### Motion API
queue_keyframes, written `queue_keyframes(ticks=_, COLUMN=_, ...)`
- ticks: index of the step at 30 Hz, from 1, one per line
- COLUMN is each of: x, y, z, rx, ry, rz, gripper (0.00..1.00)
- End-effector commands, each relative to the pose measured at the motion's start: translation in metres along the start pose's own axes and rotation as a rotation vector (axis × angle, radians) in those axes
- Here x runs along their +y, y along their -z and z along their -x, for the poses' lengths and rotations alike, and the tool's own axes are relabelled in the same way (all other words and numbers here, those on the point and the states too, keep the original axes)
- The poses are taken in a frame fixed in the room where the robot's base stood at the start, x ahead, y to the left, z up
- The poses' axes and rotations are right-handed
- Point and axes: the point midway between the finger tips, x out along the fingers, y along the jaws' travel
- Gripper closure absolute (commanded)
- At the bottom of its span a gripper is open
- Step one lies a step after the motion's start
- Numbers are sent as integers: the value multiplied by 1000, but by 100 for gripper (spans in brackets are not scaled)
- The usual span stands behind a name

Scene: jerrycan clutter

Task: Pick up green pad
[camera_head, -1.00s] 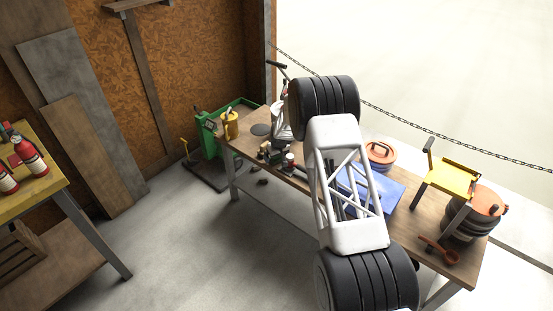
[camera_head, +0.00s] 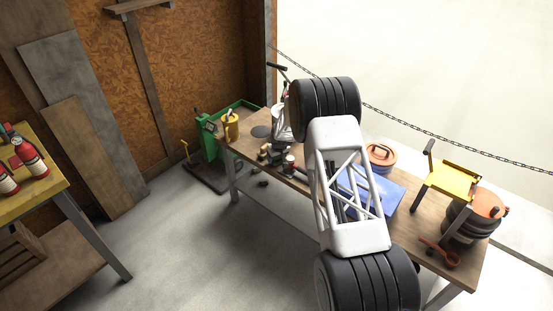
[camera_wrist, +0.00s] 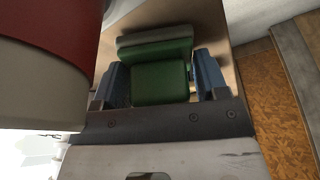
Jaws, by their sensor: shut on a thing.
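The green pad (camera_wrist: 160,84) is a small block with rounded edges in the middle of the wrist view. My gripper (camera_wrist: 163,78) is shut on it, with one blue-grey finger on its left side and one on its right. A second piece (camera_wrist: 155,46), dark green below with a paler grey-green top, lies just beyond the pad. I cannot tell whether the two touch. In the head view I cannot make out the pad clearly.
A large red and pale object (camera_wrist: 45,60) fills the left of the wrist view, close to the camera. The wooden table (camera_head: 408,225) holds a blue sheet (camera_head: 388,192), a yellow-topped frame (camera_head: 453,178), a yellow can (camera_head: 231,127) and small clutter. A green cart (camera_head: 207,145) stands at its far-left end.

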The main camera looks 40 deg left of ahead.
Motion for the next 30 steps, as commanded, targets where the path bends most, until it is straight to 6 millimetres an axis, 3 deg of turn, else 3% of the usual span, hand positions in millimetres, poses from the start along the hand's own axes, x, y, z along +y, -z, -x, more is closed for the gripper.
queue_keyframes(ticks=8, x=0, y=7, z=21, rx=2, ry=-1, rz=0, gripper=61)
queue_keyframes(ticks=22, x=0, y=24, z=75, rx=2, ry=-1, rz=1, gripper=61)
queue_keyframes(ticks=30, x=0, y=28, z=90, rx=0, ry=0, rz=0, gripper=61)
